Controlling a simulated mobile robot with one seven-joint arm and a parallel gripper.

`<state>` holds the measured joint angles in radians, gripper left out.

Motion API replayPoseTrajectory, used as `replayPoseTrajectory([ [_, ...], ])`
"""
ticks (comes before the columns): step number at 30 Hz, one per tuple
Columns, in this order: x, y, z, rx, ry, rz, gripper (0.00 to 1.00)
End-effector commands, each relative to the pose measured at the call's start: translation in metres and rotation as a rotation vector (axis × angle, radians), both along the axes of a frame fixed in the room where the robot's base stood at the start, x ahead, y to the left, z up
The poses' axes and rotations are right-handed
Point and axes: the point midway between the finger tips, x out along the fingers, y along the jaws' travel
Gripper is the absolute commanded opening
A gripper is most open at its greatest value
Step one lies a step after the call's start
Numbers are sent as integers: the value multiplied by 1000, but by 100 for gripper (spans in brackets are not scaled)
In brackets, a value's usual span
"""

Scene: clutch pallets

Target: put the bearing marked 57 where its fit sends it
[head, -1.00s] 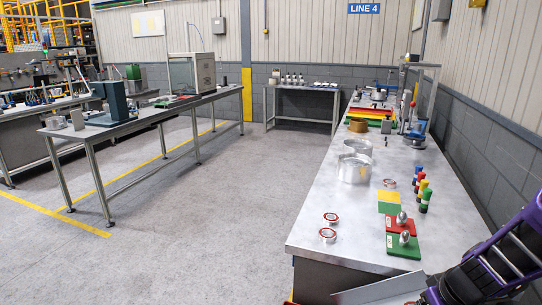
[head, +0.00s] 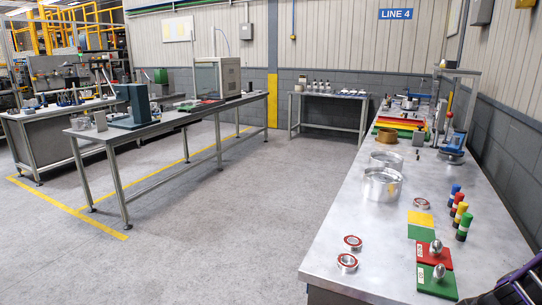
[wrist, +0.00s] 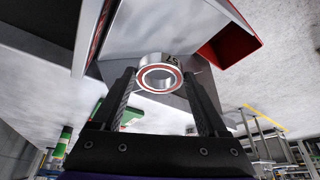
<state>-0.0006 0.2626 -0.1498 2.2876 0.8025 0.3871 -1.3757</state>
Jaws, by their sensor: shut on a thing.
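In the wrist view my gripper (wrist: 160,82) is shut on a bearing (wrist: 151,60), a silver ring with a red inner seal. Dark marks on its rim look like 57, seen turned over. One finger lies on each side of it. The head view shows only a purple and black piece of my arm at the bottom right corner, not the jaws. On the near end of the right bench are two loose red-sealed bearings, one behind (head: 352,242) and one in front (head: 347,263). A third ring (head: 421,203) lies farther back.
The right bench (head: 330,235) also holds a red plate (head: 427,254) and a green plate (head: 432,284) with metal cones, coloured bottles (head: 461,217), large silver rings (head: 382,184) and coloured trays (head: 398,125). A red-walled container (wrist: 228,42) shows in the wrist view.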

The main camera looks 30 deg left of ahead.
Motion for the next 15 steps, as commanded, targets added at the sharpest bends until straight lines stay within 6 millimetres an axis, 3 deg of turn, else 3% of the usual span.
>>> replayPoseTrajectory([
  [1,0,0,-10,0,0,0,0],
  [6,0,0,-23,-1,-1,1,0],
  [15,0,0,-26,0,-1,0,0],
])
